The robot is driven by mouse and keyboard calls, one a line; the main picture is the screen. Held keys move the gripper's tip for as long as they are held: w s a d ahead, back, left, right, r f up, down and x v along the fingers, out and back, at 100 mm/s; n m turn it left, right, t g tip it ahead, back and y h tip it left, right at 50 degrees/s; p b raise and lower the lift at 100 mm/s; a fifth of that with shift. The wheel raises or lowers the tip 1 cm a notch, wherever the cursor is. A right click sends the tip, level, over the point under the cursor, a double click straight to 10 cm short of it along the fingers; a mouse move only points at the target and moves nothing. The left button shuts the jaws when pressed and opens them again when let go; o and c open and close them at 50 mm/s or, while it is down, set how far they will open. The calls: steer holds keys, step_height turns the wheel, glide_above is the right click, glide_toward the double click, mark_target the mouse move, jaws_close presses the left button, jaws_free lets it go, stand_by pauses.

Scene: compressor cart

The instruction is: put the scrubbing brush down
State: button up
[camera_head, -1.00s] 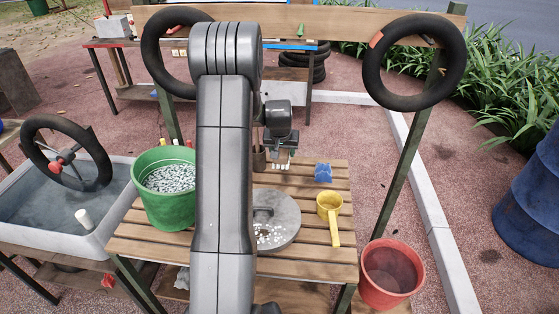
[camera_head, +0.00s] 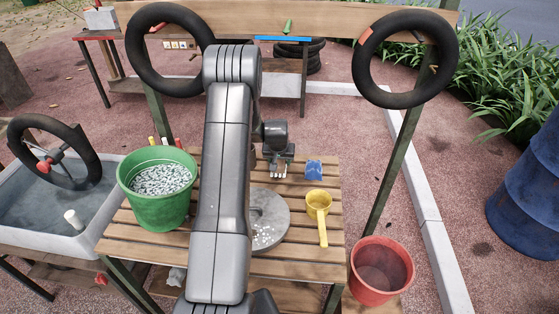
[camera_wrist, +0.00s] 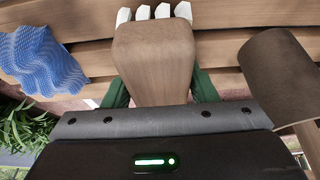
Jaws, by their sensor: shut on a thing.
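My gripper (camera_head: 279,160) is over the back of the slatted wooden table (camera_head: 150,240). In the wrist view its green fingers are shut on the scrubbing brush (camera_wrist: 155,60), gripping the brown wooden block from both sides. A row of white bristle tufts (camera_head: 277,174) shows at the brush's far end, also in the head view. In the wrist view the brush is close above the slats; I cannot tell whether it touches them. Most of the brush is hidden by my gripper in the head view.
A blue cloth (camera_head: 314,169) lies right of the brush; a brown cylinder (camera_wrist: 278,75) stands close on its other side. A yellow scoop (camera_head: 319,205), a grey disc (camera_head: 268,215) and a green bucket (camera_head: 157,205) are on the table. A red bucket (camera_head: 381,270) is at the right.

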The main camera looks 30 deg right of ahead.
steer(key=shift+f, duration=0.25)
steer(key=shift+f, duration=0.1)
steer(key=shift+f+b, duration=0.1)
steer(key=shift+b, duration=0.2)
steer(key=o, duration=0.9)
steer(key=shift+r, duration=0.35)
steer(key=b+v, duration=0.1)
steer(key=v, duration=1)
steer(key=shift+s+a+r, duration=0.15)
steer(key=shift+r, duration=0.15)
